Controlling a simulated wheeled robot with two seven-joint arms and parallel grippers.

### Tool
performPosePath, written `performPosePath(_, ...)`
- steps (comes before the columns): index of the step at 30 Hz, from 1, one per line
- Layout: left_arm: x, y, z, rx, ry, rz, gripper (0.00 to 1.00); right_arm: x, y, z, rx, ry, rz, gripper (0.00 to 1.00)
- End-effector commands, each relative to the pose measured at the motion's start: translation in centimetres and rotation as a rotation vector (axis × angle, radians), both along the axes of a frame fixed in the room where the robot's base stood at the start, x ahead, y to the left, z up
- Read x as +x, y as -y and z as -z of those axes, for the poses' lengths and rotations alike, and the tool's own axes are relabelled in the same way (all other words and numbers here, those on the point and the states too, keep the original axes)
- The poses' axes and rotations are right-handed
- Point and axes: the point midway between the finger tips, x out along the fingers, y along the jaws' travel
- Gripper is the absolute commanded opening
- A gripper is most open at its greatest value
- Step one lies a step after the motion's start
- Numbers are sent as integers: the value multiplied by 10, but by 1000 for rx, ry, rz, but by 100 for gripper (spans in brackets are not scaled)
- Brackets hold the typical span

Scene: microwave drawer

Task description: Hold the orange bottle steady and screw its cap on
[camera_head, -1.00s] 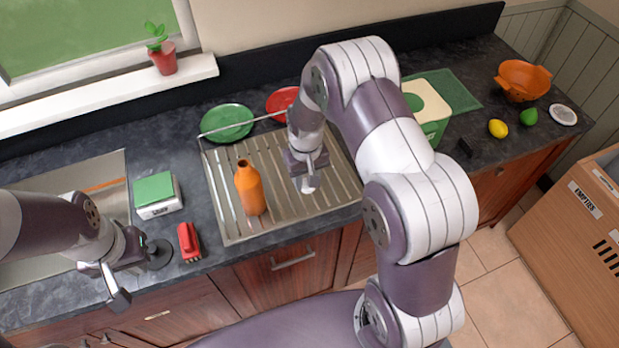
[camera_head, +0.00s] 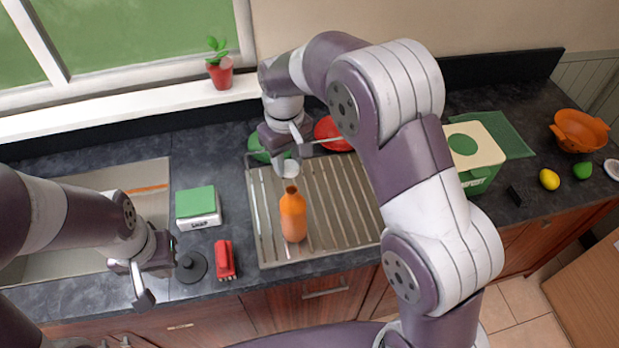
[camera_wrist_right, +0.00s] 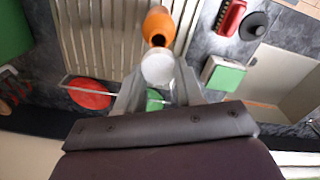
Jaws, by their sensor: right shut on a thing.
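The orange bottle (camera_head: 293,216) stands upright on the metal drying rack (camera_head: 347,215), its neck uncovered. My right gripper (camera_head: 288,163) is shut on the white cap (camera_head: 290,168), which appears just above and behind the bottle's mouth in the head view. In the right wrist view the cap (camera_wrist_right: 158,68) sits between the fingertips, close to the bottle's open neck (camera_wrist_right: 158,38); whether they touch is unclear. My left gripper (camera_head: 148,290) is empty, left of the bottle and away from it, near the counter's front edge. Its finger opening is not clear.
A red brush-like item (camera_head: 224,260), a dark round stopper (camera_head: 191,267) and a green-topped box (camera_head: 197,206) lie between my left gripper and the rack. Green and red plates (camera_head: 333,134) stand at the rack's back. A compost box (camera_head: 478,160) stands right.

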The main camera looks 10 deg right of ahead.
Motion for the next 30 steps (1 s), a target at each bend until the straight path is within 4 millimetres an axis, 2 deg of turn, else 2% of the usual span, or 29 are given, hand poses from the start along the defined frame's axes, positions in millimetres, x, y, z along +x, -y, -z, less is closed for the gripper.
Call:
performPosePath(10,0,0,0,0,0,0,0,0,-1,0,0,-1,-5,9)
performPosePath(21,0,0,0,0,0,0,0,0,0,33,0,-1,-3,9)
performPosePath(30,0,0,0,0,0,0,0,0,0,39,0,0,-3,9)
